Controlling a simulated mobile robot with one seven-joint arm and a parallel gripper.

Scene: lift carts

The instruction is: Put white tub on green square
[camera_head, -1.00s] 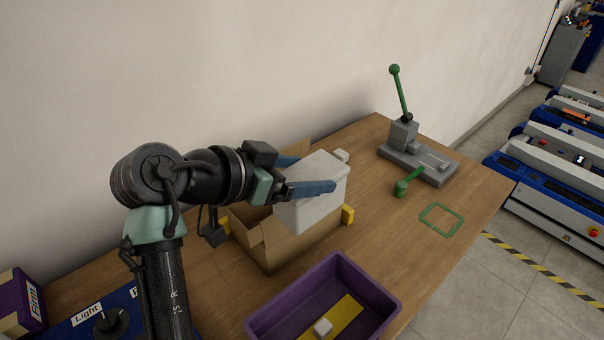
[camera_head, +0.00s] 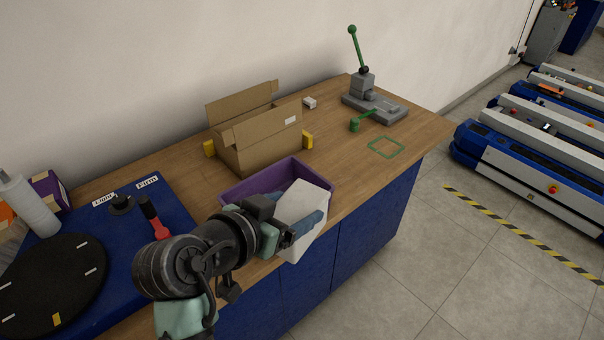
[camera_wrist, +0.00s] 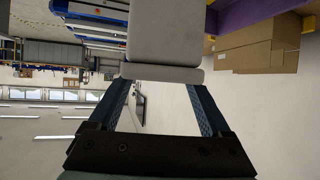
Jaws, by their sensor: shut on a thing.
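The white tub (camera_head: 304,204) is held in my gripper (camera_head: 300,228), whose blue-grey fingers are shut on its sides. The tub is tilted and in the air by the front edge of the bench, in front of the purple bin. In the wrist view the tub (camera_wrist: 166,40) shows as a pale block between the fingertips (camera_wrist: 160,82). The green square (camera_head: 386,147) is an outline on the wooden bench top at the right, and it is empty. It lies to the right of and beyond the tub.
An open cardboard box (camera_head: 262,145) stands behind the purple bin (camera_head: 236,192). The bench top (camera_head: 345,175) between bin and square is clear.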

